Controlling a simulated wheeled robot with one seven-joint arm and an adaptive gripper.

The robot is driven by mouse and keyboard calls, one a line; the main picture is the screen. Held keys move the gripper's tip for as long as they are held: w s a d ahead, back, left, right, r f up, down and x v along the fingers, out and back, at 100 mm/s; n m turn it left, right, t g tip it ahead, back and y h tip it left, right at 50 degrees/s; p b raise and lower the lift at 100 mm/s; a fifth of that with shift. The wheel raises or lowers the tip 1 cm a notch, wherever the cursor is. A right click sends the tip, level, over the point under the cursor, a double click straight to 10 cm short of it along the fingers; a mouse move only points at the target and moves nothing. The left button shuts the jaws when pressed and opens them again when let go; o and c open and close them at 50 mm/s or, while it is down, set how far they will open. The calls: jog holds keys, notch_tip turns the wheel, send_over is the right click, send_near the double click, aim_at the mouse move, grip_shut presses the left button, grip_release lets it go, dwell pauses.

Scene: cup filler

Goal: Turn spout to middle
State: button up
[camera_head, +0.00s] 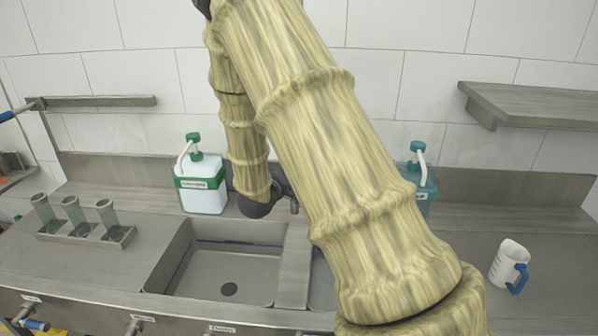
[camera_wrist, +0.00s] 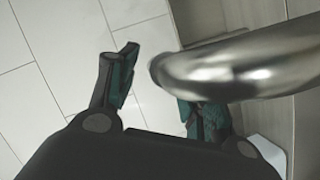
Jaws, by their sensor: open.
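The spout (camera_wrist: 240,68) is a thick, shiny metal tube. In the wrist view it comes in from the right edge and bends to an end near the picture's middle. My gripper (camera_wrist: 160,78) is open, with one finger left of the spout's end and the other partly hidden behind the tube. I cannot tell whether either finger touches it. In the head view my gripper (camera_head: 282,186) is a small dark shape above the back of the sink. My arm hides most of the area around it, so the spout cannot be made out clearly there.
The sink's left basin (camera_head: 222,262) is open and empty; my arm covers much of the right side. A white-and-green dispenser (camera_head: 203,184) and a teal one (camera_head: 424,186) stand at the back. A rack of cups (camera_head: 125,238) is left, a blue-handled jug (camera_head: 508,262) right.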

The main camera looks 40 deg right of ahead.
jog(key=v, duration=0.7)
jog(key=shift+r, duration=0.1)
dwell(0.4)
